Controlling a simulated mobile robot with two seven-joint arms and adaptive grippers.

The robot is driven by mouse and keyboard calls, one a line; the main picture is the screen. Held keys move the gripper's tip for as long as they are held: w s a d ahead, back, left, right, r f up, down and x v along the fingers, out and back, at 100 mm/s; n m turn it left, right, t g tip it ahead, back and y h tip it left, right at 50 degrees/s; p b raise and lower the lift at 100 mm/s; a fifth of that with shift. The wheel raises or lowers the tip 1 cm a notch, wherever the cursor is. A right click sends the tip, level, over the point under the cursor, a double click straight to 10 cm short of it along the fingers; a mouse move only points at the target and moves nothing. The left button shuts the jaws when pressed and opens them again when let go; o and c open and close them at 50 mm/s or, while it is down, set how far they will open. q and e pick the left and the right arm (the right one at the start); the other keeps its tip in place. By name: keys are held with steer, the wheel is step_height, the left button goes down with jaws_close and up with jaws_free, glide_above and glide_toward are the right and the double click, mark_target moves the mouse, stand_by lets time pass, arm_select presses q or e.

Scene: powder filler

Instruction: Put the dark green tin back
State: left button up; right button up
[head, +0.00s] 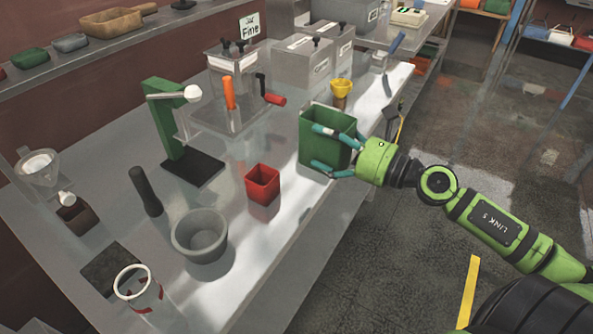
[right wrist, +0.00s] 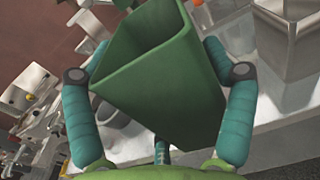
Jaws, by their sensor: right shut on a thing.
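The dark green tin (head: 315,142) is a square, open-topped container at the front edge of the metal table, upright in the head view. My right gripper (head: 328,150) has its teal fingers around the tin's sides and is shut on it. In the right wrist view the tin (right wrist: 160,85) fills the middle, between the two fingers, and looks tilted there. I cannot tell whether its base touches the table. My left gripper is not in view.
On the metal table (head: 225,285), a red square tin (head: 262,184), a grey mortar (head: 200,237), a dark pestle (head: 146,192) and a green stand (head: 165,120) stand left of the tin. A yellow funnel (head: 341,88) is behind right. A shelf (head: 85,50) runs along the wall.

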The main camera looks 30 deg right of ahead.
steer(key=shift+w+d+r+y+b, duration=0.15)
steer(key=shift+d+r, duration=0.05)
steer(key=shift+d, duration=0.3)
steer(key=shift+w+d+r+y+b, duration=0.1)
steer(key=shift+d+r+y+b, duration=0.05)
steer(key=shift+d, duration=0.3)
steer(key=shift+w+d, duration=0.1)
steer(key=shift+d, duration=0.1)
steer(key=shift+w, duration=0.25)
steer(key=w+a+f, duration=0.1)
steer(key=w+f, duration=0.2)
steer(key=w+a+f+p, duration=0.1)
steer(key=w+f, duration=0.3)
steer(key=w+a+f, duration=0.1)
steer(key=w+f, duration=0.2)
steer(key=shift+w+f+p, duration=0.3)
steer(key=shift+f, duration=0.05)
steer(key=shift+n, duration=0.3)
steer(key=shift+f+b, duration=0.2)
steer(key=shift+b, duration=0.1)
steer(key=o, duration=1.1)
